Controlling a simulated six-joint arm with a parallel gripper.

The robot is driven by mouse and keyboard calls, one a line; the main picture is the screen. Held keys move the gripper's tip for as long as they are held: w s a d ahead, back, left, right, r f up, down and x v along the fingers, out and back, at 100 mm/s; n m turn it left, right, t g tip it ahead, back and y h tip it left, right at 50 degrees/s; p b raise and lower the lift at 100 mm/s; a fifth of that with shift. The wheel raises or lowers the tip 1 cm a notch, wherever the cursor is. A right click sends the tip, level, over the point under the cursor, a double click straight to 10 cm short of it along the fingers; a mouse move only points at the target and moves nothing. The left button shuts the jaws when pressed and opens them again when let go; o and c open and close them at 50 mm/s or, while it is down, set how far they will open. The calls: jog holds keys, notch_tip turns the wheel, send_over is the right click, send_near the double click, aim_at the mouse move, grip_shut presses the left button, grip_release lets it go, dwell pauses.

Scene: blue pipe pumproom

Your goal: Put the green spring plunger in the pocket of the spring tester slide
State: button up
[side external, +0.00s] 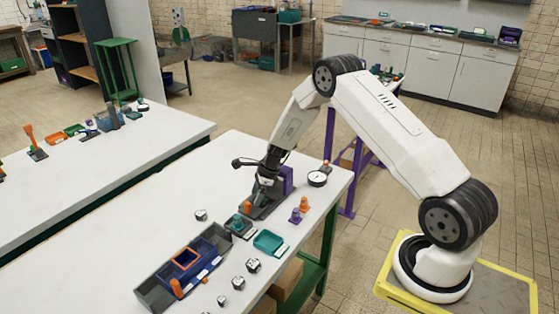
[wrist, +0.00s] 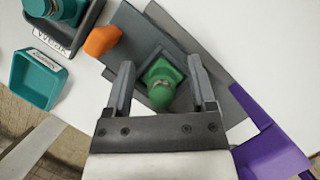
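The green spring plunger (wrist: 162,84) shows in the wrist view between my two fingers. It appears to sit in the dark square pocket of the grey spring tester slide (wrist: 222,92), though its lower part is hard to see. My gripper (wrist: 161,62) is open around it, with a finger on each side and a visible gap at least on the left. In the side external view my gripper (side external: 264,182) is low over the tester slide (side external: 262,208), and the plunger is barely distinguishable there. The tester has an orange knob (wrist: 101,40) at one end and a purple block (wrist: 270,158) at the other.
A labelled teal tray (side external: 268,242) is empty; another tray (side external: 240,228) beside it holds a teal piece. A dial gauge (side external: 317,179) and orange and purple pieces (side external: 299,210) stand close by. A blue bin (side external: 195,262) lies front left.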

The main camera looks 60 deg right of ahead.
jog(key=shift+r, duration=0.15)
jog(key=v, duration=1.2)
dwell(0.3)
jog(key=shift+a, duration=0.1)
dwell(0.3)
jog(key=s+a+r+n+h, duration=0.1)
jog(key=s+a+r+n, duration=0.2)
jog(key=s+a+n, duration=0.6)
jog(key=s+a+r+n+h, duration=0.2)
jog(key=s+a+n, duration=0.7)
jog(key=n, duration=0.8)
jog(key=shift+s+r+n+g, duration=0.3)
jog(key=shift+s+r, duration=0.55)
jog(key=shift+s, duration=0.05)
dwell(0.4)
